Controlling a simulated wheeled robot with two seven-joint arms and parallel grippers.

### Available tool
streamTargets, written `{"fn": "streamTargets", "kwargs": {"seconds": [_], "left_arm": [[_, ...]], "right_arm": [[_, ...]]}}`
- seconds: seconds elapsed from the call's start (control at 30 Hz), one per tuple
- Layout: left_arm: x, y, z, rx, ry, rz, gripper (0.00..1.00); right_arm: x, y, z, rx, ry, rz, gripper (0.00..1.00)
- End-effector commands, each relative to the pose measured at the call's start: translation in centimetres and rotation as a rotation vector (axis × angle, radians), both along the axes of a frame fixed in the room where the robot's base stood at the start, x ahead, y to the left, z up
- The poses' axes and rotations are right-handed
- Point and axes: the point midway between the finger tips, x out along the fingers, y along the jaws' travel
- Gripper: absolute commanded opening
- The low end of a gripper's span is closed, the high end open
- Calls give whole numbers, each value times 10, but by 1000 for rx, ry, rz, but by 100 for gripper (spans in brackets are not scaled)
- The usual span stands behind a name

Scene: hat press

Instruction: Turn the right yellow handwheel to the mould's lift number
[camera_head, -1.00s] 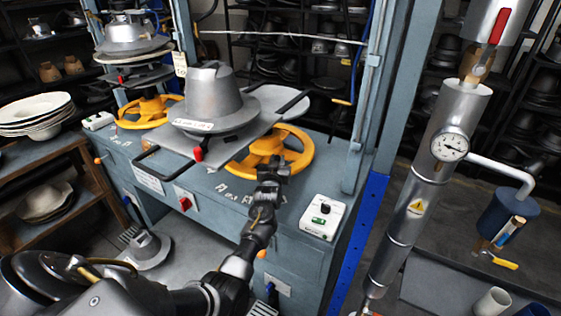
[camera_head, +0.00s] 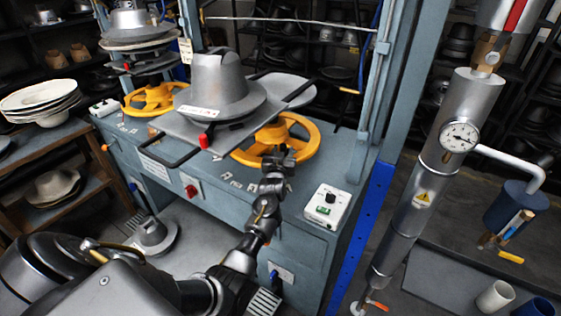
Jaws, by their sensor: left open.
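The right yellow handwheel (camera_head: 308,158) lies flat on the blue-grey press bench, partly under the mould's plate. My left gripper (camera_head: 279,154) is at the wheel's front rim, over its near side, and is open. I cannot tell whether it touches the rim. The grey hat mould (camera_head: 222,88) stands on the metal plate (camera_head: 182,126) above and left of the wheel, with a white label on its brim; the label's number is too small to read. My right gripper is not in view.
A control box (camera_head: 326,206) with a green button stands right of the wheel. A second yellow handwheel (camera_head: 153,98) is farther left. A steam pipe with a gauge (camera_head: 459,136) rises at the right. A blue upright (camera_head: 362,232) stands beside the bench.

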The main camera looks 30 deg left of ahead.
Motion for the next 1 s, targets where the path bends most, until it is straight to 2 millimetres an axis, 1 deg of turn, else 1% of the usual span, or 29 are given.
{"fn": "streamTargets", "kwargs": {"seconds": [0.03, 0.3, 0.4, 0.5, 0.67, 1.0], "left_arm": [[-9, -4, -2, -1, -1, -1, 42], [-55, -24, -2, -1, -2, -2, 42], [-69, -30, -1, -1, -2, -1, 42], [-78, -33, -1, -1, 0, 0, 42], [-84, -36, 0, -1, -1, 0, 42], [-83, -36, 0, -1, -1, -1, 42]], "right_arm": [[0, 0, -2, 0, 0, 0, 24], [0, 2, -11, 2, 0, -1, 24], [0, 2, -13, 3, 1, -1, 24], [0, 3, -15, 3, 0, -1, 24], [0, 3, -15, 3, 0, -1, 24], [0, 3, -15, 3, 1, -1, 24]]}}
